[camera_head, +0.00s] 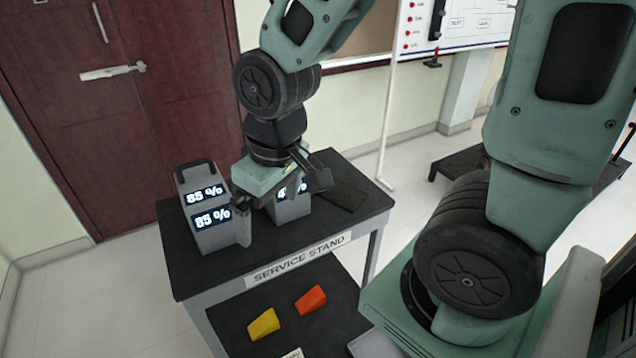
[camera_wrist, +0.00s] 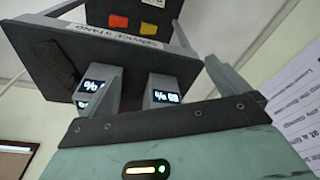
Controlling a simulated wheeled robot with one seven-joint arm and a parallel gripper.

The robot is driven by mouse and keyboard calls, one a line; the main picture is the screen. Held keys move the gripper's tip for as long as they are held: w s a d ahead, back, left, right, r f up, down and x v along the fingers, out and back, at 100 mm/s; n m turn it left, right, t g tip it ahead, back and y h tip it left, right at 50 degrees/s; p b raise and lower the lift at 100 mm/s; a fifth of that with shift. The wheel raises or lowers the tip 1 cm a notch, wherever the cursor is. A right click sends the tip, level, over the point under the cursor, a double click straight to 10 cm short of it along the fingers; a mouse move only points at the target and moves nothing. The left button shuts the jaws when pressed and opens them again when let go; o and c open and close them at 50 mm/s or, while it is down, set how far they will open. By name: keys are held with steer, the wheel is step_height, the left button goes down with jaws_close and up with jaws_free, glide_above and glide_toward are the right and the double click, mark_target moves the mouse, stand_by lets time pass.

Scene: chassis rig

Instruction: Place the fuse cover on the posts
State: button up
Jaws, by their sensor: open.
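I cannot pick out the fuse cover or the posts for certain in either view. A thin dark flat piece (camera_head: 345,195) lies at the right of the service stand top (camera_head: 262,255); I cannot tell what it is. My gripper (camera_head: 282,203) is open over the stand, fingers apart, and looks empty. A grey box with a percent display (camera_head: 292,205) is behind it, partly hidden. In the wrist view, one grey finger (camera_wrist: 222,75) shows at the right, beyond the dark palm edge.
A grey handled box (camera_head: 205,208) reading 85 % twice stands left of my gripper. A yellow block (camera_head: 263,324) and a red-orange block (camera_head: 311,299) lie on the lower shelf. A whiteboard (camera_head: 460,22) and a low dark platform (camera_head: 462,165) are farther back.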

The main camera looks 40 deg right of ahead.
steer(key=shift+m+g+h, duration=0.5)
steer(key=shift+m+h, duration=0.1)
steer(key=shift+h, duration=0.1)
steer(key=w+d, duration=0.4)
steer(key=d, duration=0.2)
steer(key=w+d+f, duration=0.1)
steer(key=w+d, duration=0.4)
steer(key=d, duration=0.1)
steer(key=w+d+f, duration=0.1)
steer(key=w+d, duration=0.4)
steer(key=d, duration=0.1)
steer(key=shift+w, duration=0.2)
steer(key=w+d+f, duration=0.1)
steer(key=w+d, duration=0.4)
steer(key=d, duration=0.7)
steer(key=shift+g+y, duration=0.3)
step_height(320, 180, down, 12)
steer(key=p, duration=0.2)
steer(key=shift+w+d+f+p, duration=0.1)
steer(key=shift+w+d+p, duration=0.05)
steer(key=shift+p, duration=0.25)
steer(key=shift+f+p, duration=0.9)
steer(key=shift+f, duration=1.75)
steer(key=c, duration=1.2)
steer(key=shift+r, duration=0.15)
step_height(320, 180, up, 18)
steer(key=shift+f+b, duration=0.1)
steer(key=shift+b, duration=1.15)
